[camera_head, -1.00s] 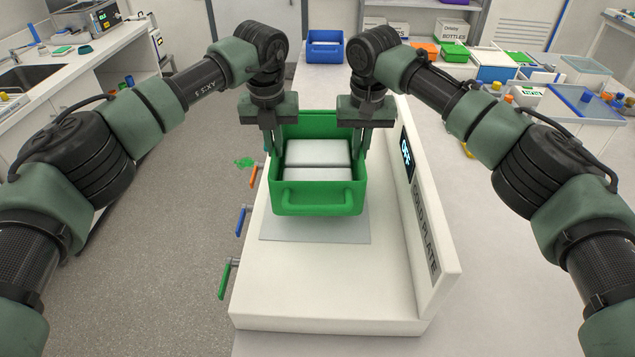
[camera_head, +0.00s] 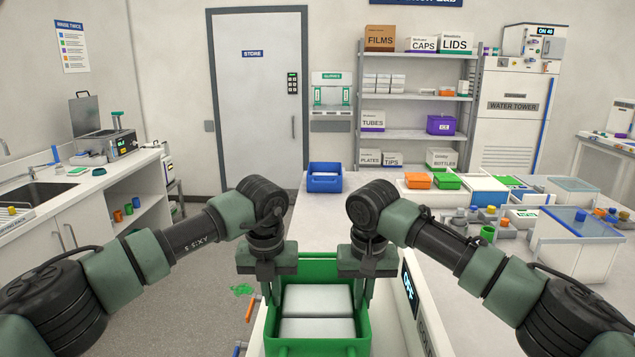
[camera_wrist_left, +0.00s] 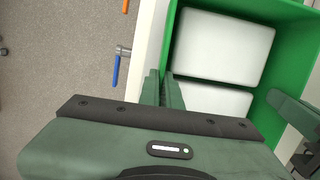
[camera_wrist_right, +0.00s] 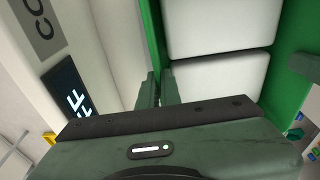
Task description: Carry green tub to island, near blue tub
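The green tub (camera_head: 318,347) holds white blocks and sits low in the middle of the head view, over the cold plate (camera_head: 412,320). Its underside is out of view, so I cannot tell whether it touches the plate. My left gripper (camera_head: 272,300) is shut on its left wall; the wall runs between the fingers in the left wrist view (camera_wrist_left: 163,92). My right gripper (camera_head: 366,300) is shut on its right wall, also seen in the right wrist view (camera_wrist_right: 158,90). The blue tub (camera_head: 325,184) stands upright on the far left end of the white island (camera_head: 325,222).
The island top is clear between the blue tub and my grippers. Floor is open at left.

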